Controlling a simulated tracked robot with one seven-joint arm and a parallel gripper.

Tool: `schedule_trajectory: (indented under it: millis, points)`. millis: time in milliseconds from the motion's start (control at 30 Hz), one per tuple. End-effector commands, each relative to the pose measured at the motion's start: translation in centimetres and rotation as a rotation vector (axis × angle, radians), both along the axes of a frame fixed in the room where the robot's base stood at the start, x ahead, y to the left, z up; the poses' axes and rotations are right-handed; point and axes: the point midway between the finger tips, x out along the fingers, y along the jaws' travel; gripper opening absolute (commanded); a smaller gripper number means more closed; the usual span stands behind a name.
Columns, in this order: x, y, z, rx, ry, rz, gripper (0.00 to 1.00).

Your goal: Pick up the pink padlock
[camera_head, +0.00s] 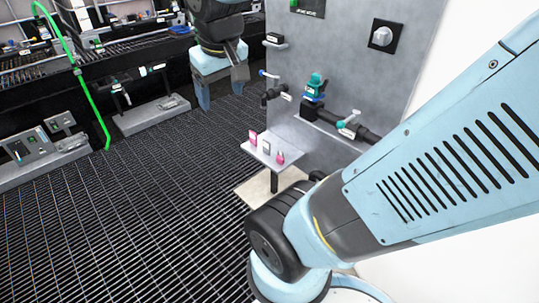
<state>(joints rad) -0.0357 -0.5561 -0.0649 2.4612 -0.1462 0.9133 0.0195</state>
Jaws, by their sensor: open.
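A small grey table (260,156) stands in front of the grey panel and bears three small items in a row. The nearest one is pink and looks like the pink padlock (280,158). The farthest one is a flat pink piece (252,138), too small to identify surely. My gripper (222,88) hangs at the top centre with its fingers apart and pointing down. It is open and empty, up and to the left of the table in the picture, apart from all the items.
A grey-white item (266,147) stands between the two pink ones. The grey panel (340,85) behind the table carries pipes and a teal valve (316,86). Dark grating floor (150,220) lies clear to the left. A green hose (88,95) hangs at far left.

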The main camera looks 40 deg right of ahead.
Motion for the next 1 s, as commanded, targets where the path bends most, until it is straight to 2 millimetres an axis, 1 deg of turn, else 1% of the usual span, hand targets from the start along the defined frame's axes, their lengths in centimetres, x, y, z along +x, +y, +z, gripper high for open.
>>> schedule_trajectory:
  millis: [33, 267, 400, 667, 1000]
  points:
    - [0.9, -0.5, -0.8, -0.021, 0.039, 0.003, 0.75]
    - [4.3, -2.8, -4.3, -0.127, 0.191, 0.015, 0.75]
    - [6.2, -4.3, -6.6, -0.198, 0.281, 0.03, 0.75]
    - [9.4, -6.8, -11.3, -0.338, 0.443, 0.069, 0.75]
    - [12.8, -9.9, -17.9, -0.539, 0.642, 0.15, 0.75]
